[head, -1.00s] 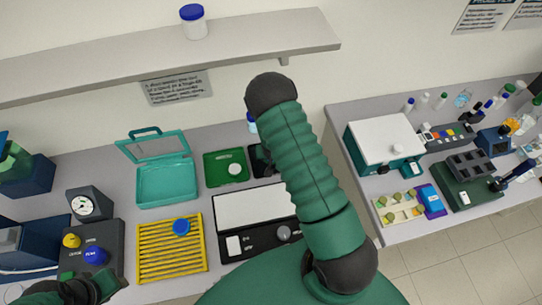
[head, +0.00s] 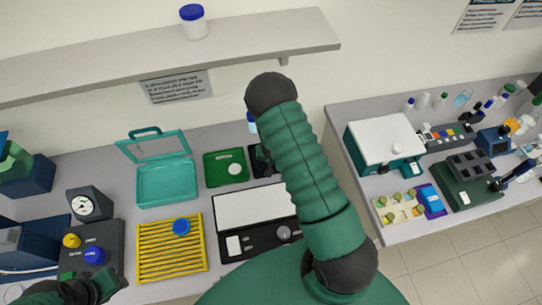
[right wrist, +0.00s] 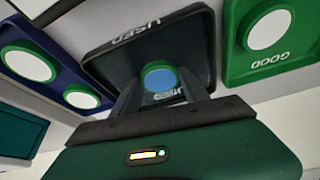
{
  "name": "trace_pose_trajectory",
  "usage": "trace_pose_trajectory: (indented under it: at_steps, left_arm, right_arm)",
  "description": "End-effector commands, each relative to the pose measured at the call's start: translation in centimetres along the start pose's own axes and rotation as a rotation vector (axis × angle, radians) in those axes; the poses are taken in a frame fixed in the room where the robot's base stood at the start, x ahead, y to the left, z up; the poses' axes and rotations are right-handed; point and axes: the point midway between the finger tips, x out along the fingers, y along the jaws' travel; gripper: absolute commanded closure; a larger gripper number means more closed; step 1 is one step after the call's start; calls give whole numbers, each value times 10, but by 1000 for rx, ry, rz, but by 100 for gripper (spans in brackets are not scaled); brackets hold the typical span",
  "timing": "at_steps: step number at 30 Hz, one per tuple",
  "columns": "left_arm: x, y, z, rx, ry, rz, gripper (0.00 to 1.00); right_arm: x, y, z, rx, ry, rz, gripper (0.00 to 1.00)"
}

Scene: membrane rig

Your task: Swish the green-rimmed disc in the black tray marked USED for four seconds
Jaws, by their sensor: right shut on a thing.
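The green-rimmed disc (right wrist: 160,80), with a blue face, is between the fingertips of my right gripper (right wrist: 160,88) in the right wrist view. The gripper is shut on it. The disc is over or inside the black tray (right wrist: 108,66) marked USED; I cannot tell whether it touches the tray floor. In the head view the black tray (head: 257,161) is mostly hidden behind my right arm, and the right gripper is hidden there too. My left gripper (head: 95,290) is at the lower left in the head view; its fingers are unclear.
A green tray (right wrist: 236,66) marked GOOD, holding a white-faced green-rimmed disc (right wrist: 268,28), is beside the black tray. A dark blue holder (right wrist: 55,82) with two similar discs is on the other side. A yellow rack (head: 143,262) and a teal open case (head: 167,185) stand nearby.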

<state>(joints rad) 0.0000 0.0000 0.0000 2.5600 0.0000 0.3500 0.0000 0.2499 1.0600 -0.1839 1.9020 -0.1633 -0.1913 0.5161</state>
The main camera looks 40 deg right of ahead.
Motion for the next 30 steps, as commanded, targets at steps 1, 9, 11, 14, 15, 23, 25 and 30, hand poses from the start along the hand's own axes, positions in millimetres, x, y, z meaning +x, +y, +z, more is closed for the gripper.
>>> trace_pose_trajectory:
  at_steps: [1, 9, 11, 14, 15, 23, 25, 30]
  left_arm:
    - [0, 0, 0, 0, 0, 0, 64]
    - [0, 0, 0, 0, 0, 0, 64]
    - [0, 0, 0, 0, 0, 0, 64]
    - [-3, 0, -1, 0, 0, 0, 64]
    - [-6, 0, -1, 0, 0, 0, 64]
    - [-34, 0, -8, 0, 0, 0, 64]
    - [-41, 0, -10, 0, 0, 0, 64]
    - [-57, 0, -14, 0, 0, 0, 64]
  right_arm:
    - [0, 0, 0, 0, -1, 0, 86]
    - [0, 0, 0, 0, -1, 0, 86]
    - [0, 0, 0, 0, -1, 0, 86]
    - [-3, 0, -1, 0, 0, 0, 86]
    - [-7, 0, -3, 0, 0, 0, 86]
    - [-43, 0, -18, 0, 1, 0, 86]
    - [-52, 0, -22, 1, 1, 0, 86]
    - [-74, 0, -31, 2, 1, -1, 86]
